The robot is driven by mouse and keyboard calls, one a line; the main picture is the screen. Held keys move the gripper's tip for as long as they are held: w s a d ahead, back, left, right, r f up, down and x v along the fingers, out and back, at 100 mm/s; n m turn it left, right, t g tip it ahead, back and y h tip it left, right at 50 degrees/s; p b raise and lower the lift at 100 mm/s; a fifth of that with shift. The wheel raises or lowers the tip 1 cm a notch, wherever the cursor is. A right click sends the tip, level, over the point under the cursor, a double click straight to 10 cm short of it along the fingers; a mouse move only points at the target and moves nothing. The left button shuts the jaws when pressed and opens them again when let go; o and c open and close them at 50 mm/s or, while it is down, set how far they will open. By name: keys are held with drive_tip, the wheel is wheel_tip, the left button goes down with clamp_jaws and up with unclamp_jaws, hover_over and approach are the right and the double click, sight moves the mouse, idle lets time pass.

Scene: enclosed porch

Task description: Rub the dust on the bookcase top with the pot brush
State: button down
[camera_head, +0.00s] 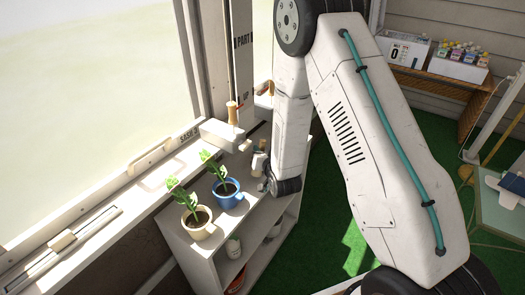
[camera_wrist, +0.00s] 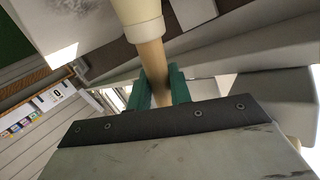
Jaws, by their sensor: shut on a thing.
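My gripper (camera_wrist: 162,90), with green fingers, is shut on the wooden handle of the pot brush (camera_wrist: 150,56) in the wrist view. The brush's cream-coloured part extends beyond the fingers to the top edge, and its far end is out of frame. A dark speckled dust patch (camera_wrist: 32,9) shows on a pale surface at the top left, apart from the visible part of the brush. In the head view the white bookcase (camera_head: 187,250) stands under the window. My arm covers part of its right side, and I cannot make out the dust there.
A cream pot (camera_head: 204,230) and a blue pot (camera_head: 231,199), each with a seedling, stand on the bookcase top. The window sill (camera_head: 110,212) runs along its left. Boxes (camera_head: 458,68) sit on a wooden shelf at the back right. Green floor lies to the right.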

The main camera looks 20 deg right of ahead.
wheel_tip(320, 180, up, 2)
drive_tip(key=shift+d+r, duration=0.1)
drive_tip(key=shift+d, duration=0.05)
drive_tip(key=shift+r, duration=2.2)
drive_tip(key=shift+s, duration=0.1)
drive_tip(key=shift+s+d+f, duration=0.3)
drive_tip(key=shift+s+f, duration=0.05)
drive_tip(key=shift+f, duration=0.05)
